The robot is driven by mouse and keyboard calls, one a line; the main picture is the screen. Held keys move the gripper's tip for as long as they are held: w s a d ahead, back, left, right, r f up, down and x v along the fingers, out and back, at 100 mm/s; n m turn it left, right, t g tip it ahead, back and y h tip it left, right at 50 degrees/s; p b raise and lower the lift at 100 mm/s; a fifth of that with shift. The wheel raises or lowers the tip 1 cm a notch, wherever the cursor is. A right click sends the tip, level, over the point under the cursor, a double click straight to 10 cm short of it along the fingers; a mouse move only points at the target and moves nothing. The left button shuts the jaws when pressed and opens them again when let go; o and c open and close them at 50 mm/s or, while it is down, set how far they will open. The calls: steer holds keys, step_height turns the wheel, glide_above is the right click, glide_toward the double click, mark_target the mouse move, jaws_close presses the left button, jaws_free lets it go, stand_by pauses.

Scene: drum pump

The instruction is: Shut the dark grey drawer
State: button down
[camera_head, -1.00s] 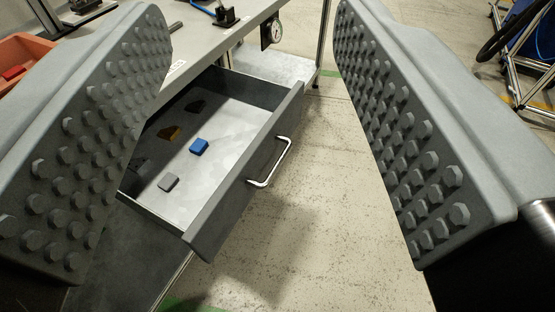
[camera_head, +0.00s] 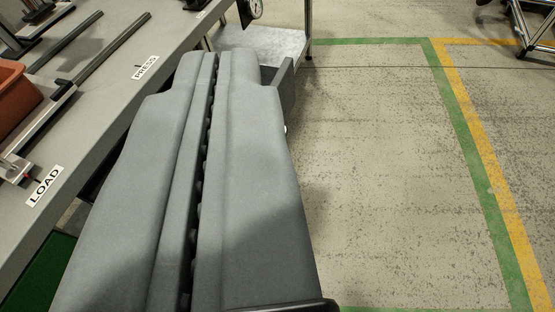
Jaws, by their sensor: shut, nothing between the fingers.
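My gripper (camera_head: 214,62) is shut and empty, its two grey fingers pressed together and filling the middle left of the view. The dark grey drawer (camera_head: 287,86) is mostly hidden behind the fingers. Only the far end of its front panel and a small bit of its handle (camera_head: 285,129) show, just right of the fingers. The panel stands out from the bench, so the drawer is at least partly open. I cannot tell whether the fingers touch it.
The grey bench top (camera_head: 105,100) runs along the left, with PRESS and LOAD labels, metal rails and an orange bin (camera_head: 14,98). A lower metal shelf (camera_head: 262,42) and a gauge (camera_head: 254,8) are at the top. The floor (camera_head: 400,180) at right is clear, with green and yellow lines.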

steer(key=w+d+f+m+g+y, duration=0.2)
steer(key=w+f+m+g, duration=0.25)
steer(key=f, duration=0.45)
steer(key=w+d+f+m+g+y, duration=0.25)
steer(key=w+f+m, duration=0.2)
steer(key=f, duration=0.45)
steer(key=w+d+f+m+g+y, duration=0.1)
steer(key=w+f+m+g+y, duration=0.3)
steer(key=f, duration=0.5)
steer(key=w+d+f+m+t+y, duration=0.2)
steer(key=w+d+f+m+y, duration=0.2)
steer(key=d+m, duration=0.15)
steer(key=w+d+f+m+t+y, duration=0.2)
steer(key=w+d+f+m+y, duration=0.15)
steer(key=d, duration=0.35)
steer(key=x, duration=1.4)
steer(key=shift+w+r, duration=0.15)
steer(key=shift+w, duration=0.15)
steer(key=x, duration=2.3)
steer(key=shift+w+d+r, duration=0.1)
steer(key=shift+w, duration=0.3)
steer(key=shift+r, duration=0.1)
